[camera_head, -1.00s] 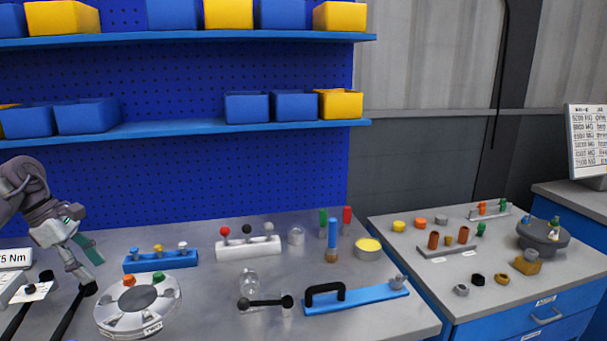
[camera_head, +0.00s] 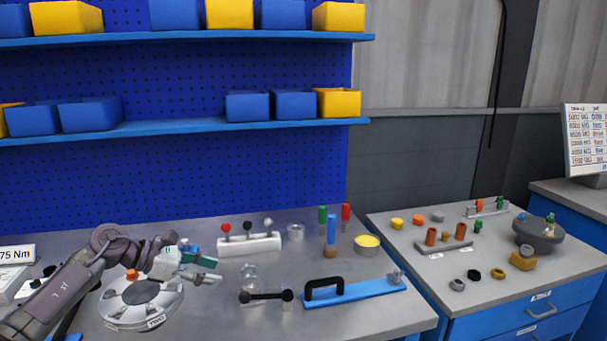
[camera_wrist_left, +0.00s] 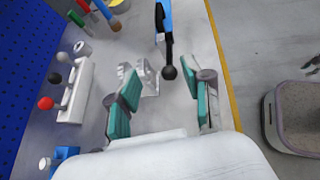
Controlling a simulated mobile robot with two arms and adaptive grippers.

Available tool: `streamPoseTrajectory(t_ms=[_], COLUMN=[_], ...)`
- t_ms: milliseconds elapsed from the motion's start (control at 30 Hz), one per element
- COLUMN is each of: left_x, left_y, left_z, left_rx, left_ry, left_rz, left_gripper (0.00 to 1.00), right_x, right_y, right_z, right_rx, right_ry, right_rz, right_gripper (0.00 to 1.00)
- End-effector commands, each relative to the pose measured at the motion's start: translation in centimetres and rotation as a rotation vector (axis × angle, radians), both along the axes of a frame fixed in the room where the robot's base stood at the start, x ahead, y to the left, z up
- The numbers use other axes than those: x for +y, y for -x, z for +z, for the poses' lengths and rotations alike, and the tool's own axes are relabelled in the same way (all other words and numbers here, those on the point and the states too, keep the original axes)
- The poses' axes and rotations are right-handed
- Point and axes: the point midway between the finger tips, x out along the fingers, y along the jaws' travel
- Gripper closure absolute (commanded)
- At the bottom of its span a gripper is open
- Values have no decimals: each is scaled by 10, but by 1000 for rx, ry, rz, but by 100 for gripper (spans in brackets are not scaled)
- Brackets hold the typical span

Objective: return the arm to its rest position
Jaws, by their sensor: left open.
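My left gripper (camera_head: 208,269) is open and empty, held above the workbench. Its arm comes in from the lower left, and its fingers point to the right in the head view. It is above and beside the round grey flanged shell (camera_head: 140,311), whose top is partly hidden by the arm. In the left wrist view the two teal-padded fingers (camera_wrist_left: 163,106) are spread, with a clear part (camera_wrist_left: 148,78) and the bench top showing beyond them. My right gripper does not show.
A white block with coloured knobs (camera_head: 249,246), a black-ended bar (camera_head: 266,298) and a blue plate with a black handle (camera_head: 352,291) stand on the bench. A second bench (camera_head: 480,290) at right holds several small parts. Blue shelves (camera_head: 185,127) with bins hang behind.

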Motion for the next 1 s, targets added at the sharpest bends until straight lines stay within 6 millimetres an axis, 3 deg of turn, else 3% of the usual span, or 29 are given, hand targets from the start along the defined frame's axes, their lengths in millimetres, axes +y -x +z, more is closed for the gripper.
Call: streamPoseTrajectory(t_ms=[33, 100, 200, 267, 367, 433, 567, 667, 800, 833, 1000], left_x=[-38, -76, -107, -113, -104, -89, -50, -23, -1, 1, 4], left_y=[6, 11, 20, 25, 35, 44, 73, 114, 190, 205, 276], left_z=[-7, 0, 11, 16, 12, 0, -48, -99, -164, -174, -209], left_rx=[17, 53, 155, 240, 414, 553, 833, 1050, 1297, -1300, -1167], left_ry=[141, 368, 696, 891, 1206, 1412, 1755, 1972, 2163, -2130, -1783], left_rz=[29, 110, 254, 357, 557, 715, 1059, 1368, 1809, -1840, -1794], left_gripper=[50, 50, 50, 50, 50, 50, 50, 50, 50, 50, 50], right_x=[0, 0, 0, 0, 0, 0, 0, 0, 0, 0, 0], right_y=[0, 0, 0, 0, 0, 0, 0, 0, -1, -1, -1], right_z=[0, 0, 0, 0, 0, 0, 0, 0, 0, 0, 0], right_rx=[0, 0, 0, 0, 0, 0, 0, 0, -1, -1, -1], right_ry=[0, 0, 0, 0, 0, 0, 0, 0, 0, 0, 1], right_rz=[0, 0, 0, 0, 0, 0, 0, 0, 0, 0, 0], right_gripper=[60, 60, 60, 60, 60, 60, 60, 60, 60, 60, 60])
